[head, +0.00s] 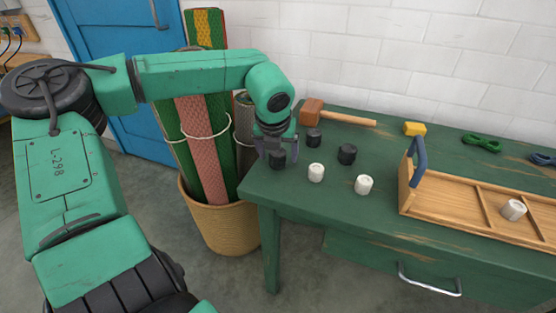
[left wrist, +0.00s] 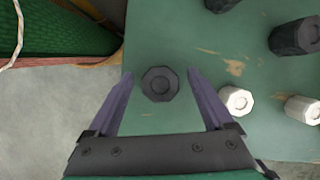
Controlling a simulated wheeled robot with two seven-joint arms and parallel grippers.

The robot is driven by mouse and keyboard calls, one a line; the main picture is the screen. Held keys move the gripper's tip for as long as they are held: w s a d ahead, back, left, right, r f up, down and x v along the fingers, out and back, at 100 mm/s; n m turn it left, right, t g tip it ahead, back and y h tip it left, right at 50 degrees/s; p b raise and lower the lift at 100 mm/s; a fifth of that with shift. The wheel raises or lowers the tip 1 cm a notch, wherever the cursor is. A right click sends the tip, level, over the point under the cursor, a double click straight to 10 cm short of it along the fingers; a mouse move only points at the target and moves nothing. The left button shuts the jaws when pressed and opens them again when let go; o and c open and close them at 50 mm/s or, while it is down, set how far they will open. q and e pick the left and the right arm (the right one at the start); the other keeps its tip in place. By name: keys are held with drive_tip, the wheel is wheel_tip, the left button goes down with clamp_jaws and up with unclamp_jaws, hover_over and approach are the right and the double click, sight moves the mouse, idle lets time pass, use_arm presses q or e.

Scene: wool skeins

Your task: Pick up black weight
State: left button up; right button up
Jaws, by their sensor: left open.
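Three black weights stand on the green table. One black weight (head: 278,159) is at the table's left end, and in the left wrist view it shows from above as an octagonal block (left wrist: 159,84). My left gripper (head: 275,150) is above it, fingers pointing down. In the left wrist view the open fingers (left wrist: 160,80) lie on either side of this weight, with gaps between; I cannot tell how far down they reach. A second black weight (head: 314,138) stands behind, and a third black weight (head: 347,154) to the right. My right gripper is not in view.
White weights (head: 316,172) and (head: 364,184) stand close by on the green table (head: 300,200). A mallet (head: 312,111) lies behind. A wooden tray (head: 425,200) with a blue handle holds another white weight (head: 513,209). A basket (head: 225,225) of rolls stands left.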

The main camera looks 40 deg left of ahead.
use_arm(q)
clamp_jaws()
drive_tip(key=shift+r, duration=0.1)
drive_tip(key=shift+w+r, duration=0.1)
drive_tip(key=shift+r, duration=0.1)
wheel_tip(320, 180, up, 20)
drive_tip(key=p, duration=0.4)
drive_tip(key=shift+f, duration=0.25)
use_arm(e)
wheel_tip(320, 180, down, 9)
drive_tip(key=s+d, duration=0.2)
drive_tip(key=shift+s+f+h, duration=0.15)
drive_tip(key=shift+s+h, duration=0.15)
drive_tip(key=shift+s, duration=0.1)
